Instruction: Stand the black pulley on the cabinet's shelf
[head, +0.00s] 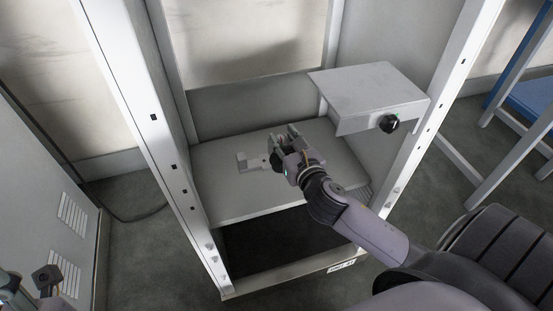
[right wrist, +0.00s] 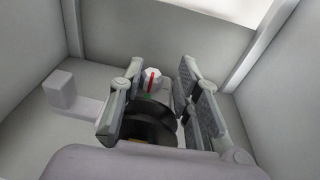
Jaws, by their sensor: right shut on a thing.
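The cabinet's shelf (head: 235,195) is a flat grey board inside an open white frame. My right gripper (head: 286,137) is over the shelf, with its fingers pointing toward the back. In the right wrist view, the black pulley (right wrist: 152,126) is between the fingers of my right gripper (right wrist: 158,108), which is shut on it. The fingers hide parts of the pulley, and I cannot tell whether it touches the shelf. Parts of my left gripper (head: 44,283) show at the bottom left corner of the head view; its opening is unclear.
A light grey bracket (head: 248,161) lies on the shelf left of my right gripper. A white knob with a red mark (right wrist: 151,80) is beyond the pulley. A grey box (head: 370,88) with a black knob (head: 389,124) juts out at right. Frame posts (head: 160,140) flank the opening.

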